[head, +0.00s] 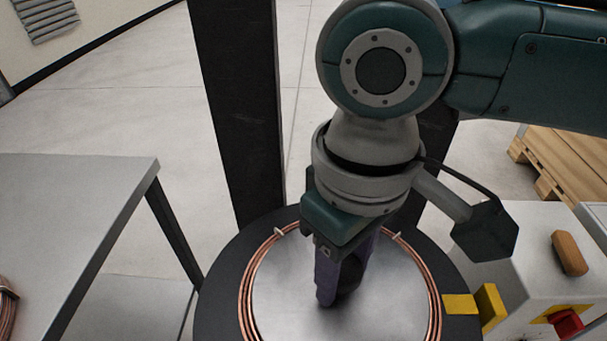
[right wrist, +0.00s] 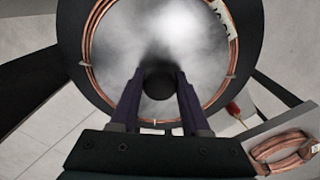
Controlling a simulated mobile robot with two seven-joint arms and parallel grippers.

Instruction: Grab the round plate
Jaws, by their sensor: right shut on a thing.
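The round plate (head: 283,292) is a shiny silver disc with a dark knob at its centre, and it lies flat on a black round base (head: 216,303). A ring of copper tube (head: 244,300) runs around its rim. My right gripper (head: 338,290) reaches down over the plate's middle, its purple fingers shut on the dark central knob (right wrist: 158,84). The right wrist view shows a finger on each side of that knob, with the plate (right wrist: 135,40) behind. The gripper hides part of the plate in the head view. My left gripper is not in view.
A grey table (head: 75,215) stands at left with a copper coil (head: 7,306) at its edge. At right is a white control box (head: 530,235) with a red knob (head: 565,322), beside yellow blocks (head: 490,305). A black post (head: 240,110) rises behind the base. A wooden pallet (head: 565,160) lies farther back.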

